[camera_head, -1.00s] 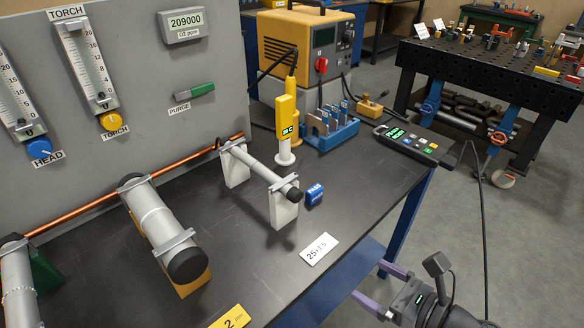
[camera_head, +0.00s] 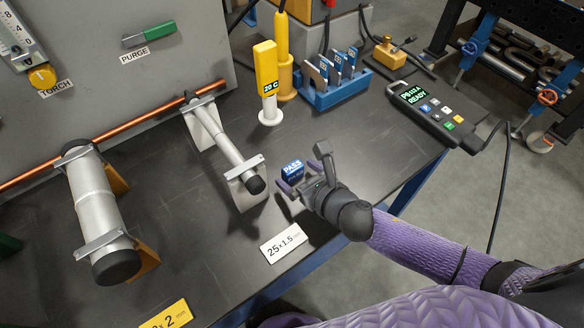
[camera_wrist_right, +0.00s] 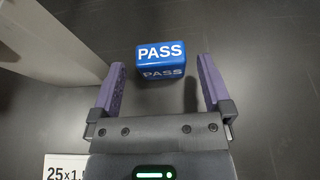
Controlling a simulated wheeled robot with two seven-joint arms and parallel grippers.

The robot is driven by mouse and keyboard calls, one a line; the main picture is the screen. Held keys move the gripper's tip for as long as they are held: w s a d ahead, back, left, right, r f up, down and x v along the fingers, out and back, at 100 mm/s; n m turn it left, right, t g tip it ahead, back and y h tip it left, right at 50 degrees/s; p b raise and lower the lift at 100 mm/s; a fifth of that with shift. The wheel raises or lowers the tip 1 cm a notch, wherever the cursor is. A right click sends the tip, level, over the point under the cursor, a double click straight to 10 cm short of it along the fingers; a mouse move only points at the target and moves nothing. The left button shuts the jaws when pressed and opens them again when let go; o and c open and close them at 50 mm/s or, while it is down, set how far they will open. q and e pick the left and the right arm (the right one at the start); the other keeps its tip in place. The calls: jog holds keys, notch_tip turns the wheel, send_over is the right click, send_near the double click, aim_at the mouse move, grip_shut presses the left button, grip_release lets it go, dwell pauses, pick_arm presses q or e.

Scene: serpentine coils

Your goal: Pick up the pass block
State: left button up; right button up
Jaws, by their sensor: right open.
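The pass block (camera_head: 293,170) is a small blue block with white "PASS" lettering. It sits on the dark bench top, just right of the thin tube's front support. In the right wrist view the block (camera_wrist_right: 161,60) lies ahead of the fingertips, between their lines and a little left of centre. My right gripper (camera_head: 285,190) is open and empty, low over the bench on the near side of the block. Its two purple fingers (camera_wrist_right: 159,75) show apart in the right wrist view. My left gripper is not in view.
The thin tube (camera_head: 228,145) on its pale supports (camera_head: 247,190) stands close left of the block. A "25x1.5" card (camera_head: 284,243) lies in front. A yellow meter (camera_head: 267,80), blue rack (camera_head: 335,92) and handheld device (camera_head: 435,118) stand behind. Bare bench lies right of the block.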

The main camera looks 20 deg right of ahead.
aim_at(296, 172)
jog(key=x, duration=0.3)
jog(key=shift+w+a+b, duration=0.1)
jog(key=shift+w+b, duration=0.3)
jog(key=shift+s, duration=0.1)
jog(key=c, duration=1.3)
